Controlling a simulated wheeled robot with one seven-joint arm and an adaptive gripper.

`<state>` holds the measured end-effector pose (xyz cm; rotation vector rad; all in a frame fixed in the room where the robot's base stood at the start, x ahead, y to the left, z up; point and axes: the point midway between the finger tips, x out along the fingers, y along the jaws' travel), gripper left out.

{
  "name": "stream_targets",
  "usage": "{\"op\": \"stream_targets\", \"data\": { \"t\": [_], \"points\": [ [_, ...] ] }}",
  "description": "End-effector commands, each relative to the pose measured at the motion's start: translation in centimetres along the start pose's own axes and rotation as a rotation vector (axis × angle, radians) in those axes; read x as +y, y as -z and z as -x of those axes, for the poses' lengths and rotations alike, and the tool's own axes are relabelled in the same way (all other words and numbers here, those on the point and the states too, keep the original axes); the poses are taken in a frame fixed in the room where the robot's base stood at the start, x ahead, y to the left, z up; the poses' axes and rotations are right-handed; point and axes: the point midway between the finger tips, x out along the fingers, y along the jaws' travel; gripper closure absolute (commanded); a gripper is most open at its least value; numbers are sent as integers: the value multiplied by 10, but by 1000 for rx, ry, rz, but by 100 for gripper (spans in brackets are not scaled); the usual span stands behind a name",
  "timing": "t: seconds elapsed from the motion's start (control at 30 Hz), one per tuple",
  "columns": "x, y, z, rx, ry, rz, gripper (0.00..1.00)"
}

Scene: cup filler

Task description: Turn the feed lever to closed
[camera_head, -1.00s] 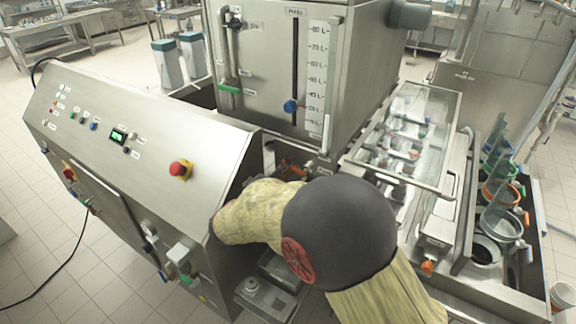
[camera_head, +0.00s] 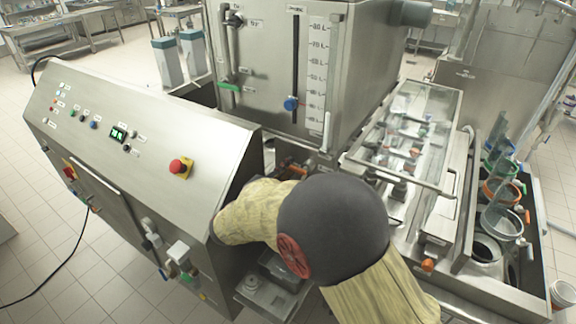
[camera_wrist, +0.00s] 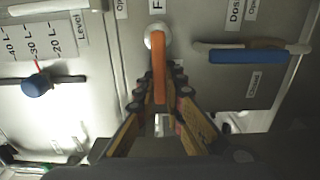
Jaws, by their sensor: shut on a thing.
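The feed lever, an orange handle (camera_wrist: 159,66) on a round pale pivot, stands out from the steel panel in the wrist view. A label beginning with F, cut off by the frame edge, is above it. My gripper (camera_wrist: 166,88) has its two fingers closed in on the lever's lower part, one on each side.
A blue-handled lever (camera_wrist: 248,56) is to the right in the wrist view, with a "Closed" label below it. A blue knob (camera_wrist: 37,86) sits by the level scale at left. In the head view, the control cabinet (camera_head: 215,135) and glass-covered unit (camera_head: 410,130) flank my arm closely.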

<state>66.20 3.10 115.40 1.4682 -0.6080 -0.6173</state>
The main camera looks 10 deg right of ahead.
Motion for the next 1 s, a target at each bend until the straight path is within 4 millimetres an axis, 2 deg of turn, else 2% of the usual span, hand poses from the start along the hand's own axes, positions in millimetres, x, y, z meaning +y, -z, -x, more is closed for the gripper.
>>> {"op": "stream_targets", "data": {
  "t": [0.13,0.17,0.5,0.83,1.0],
  "points": [
    [-2,0,0,0,2,5,100],
    [-2,0,0,0,2,5,89],
    [-1,0,0,0,1,2,70],
    [-1,0,3,1,0,0,70],
    [0,1,23,3,0,0,70]
  ]
}}
